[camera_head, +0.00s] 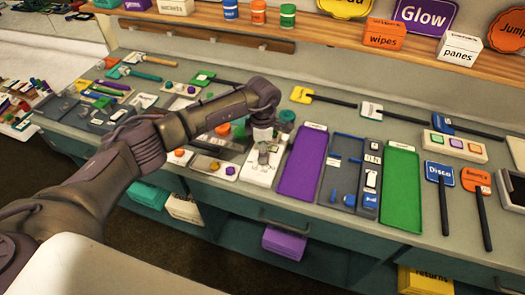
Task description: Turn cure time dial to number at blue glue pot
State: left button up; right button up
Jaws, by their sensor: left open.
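My left arm reaches in from the left, and my left gripper (264,150) points down over a small white panel (257,176) on the counter. The gripper is open, with its fingertips close above or at a small grey part on that panel. I cannot tell whether they touch it. The cure time dial and its numbers cannot be made out; the gripper covers part of the panel. Behind the wrist are an orange pot (222,130) and a green pot (287,116), with a teal one partly hidden between them. A blue-labelled pot (230,10) stands on the shelf. My right gripper is not in view.
A purple tray (302,166), a grey divided tray (336,195) and a green tray (400,185) lie right of the panel. Signs on black sticks, including Disco (439,173), lie further right. A wooden shelf (330,36) with boxes runs along the back.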

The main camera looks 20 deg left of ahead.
pick_arm(q)
jog(key=shift+f, duration=1.5)
jog(key=shift+c, duration=0.4)
grip_shut()
